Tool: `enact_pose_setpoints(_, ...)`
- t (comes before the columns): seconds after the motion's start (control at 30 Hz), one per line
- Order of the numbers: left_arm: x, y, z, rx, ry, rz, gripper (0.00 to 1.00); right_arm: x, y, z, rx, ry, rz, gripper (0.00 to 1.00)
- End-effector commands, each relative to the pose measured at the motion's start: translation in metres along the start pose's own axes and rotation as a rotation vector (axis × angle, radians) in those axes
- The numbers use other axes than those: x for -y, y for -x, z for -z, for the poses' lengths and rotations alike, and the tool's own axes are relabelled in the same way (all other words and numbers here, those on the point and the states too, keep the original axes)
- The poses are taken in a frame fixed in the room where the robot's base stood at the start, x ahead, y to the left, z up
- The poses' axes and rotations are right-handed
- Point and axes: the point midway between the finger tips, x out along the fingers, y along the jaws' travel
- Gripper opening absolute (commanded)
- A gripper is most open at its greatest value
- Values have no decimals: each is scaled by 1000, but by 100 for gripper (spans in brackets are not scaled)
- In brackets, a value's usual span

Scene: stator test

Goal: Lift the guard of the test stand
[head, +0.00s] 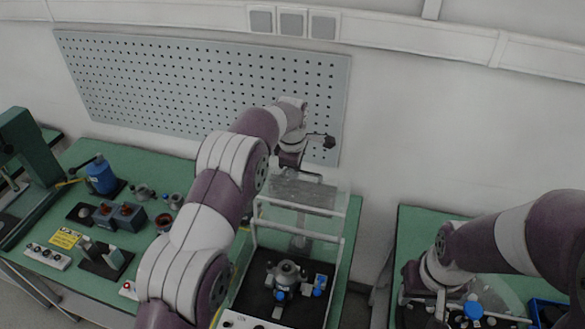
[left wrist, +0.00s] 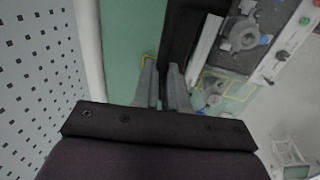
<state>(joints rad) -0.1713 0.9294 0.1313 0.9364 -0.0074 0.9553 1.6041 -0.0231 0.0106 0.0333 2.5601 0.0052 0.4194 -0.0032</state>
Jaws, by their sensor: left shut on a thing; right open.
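The test stand's guard (head: 299,237), a clear box with a pale frame, stands over the rear part of the dark test stand base (head: 257,293) in the head view. My left gripper (head: 296,173) is at the guard's upper rear edge, shut on part of it; the exact contact is hard to make out. In the left wrist view my left gripper's fingers (left wrist: 160,88) point down past a dark strip. A grey stator (head: 287,274) sits on the base, and it also shows in the left wrist view (left wrist: 243,36). My right gripper (head: 430,303) is open over the right table.
A pegboard (head: 190,85) stands behind the left table (head: 160,165). A gap separates the right table (head: 405,225), which holds a blue bin (head: 545,311).

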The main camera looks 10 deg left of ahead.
Motion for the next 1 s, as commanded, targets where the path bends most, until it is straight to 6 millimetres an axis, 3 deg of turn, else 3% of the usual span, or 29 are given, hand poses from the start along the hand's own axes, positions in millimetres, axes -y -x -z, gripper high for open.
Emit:
enact_pose_setpoints(0.5,-6,1,-2,3,2,-19,0,0,0,0,0,0,0,43)
enact_pose_setpoints(0.53,-6,2,-2,3,2,-19,19,0,0,0,0,0,0,43)
enact_pose_setpoints(0.6,-6,2,-1,3,2,-18,38,0,0,0,0,0,0,43)
enact_pose_setpoints(1.0,-4,0,-1,1,0,-11,38,0,0,0,0,0,0,43)
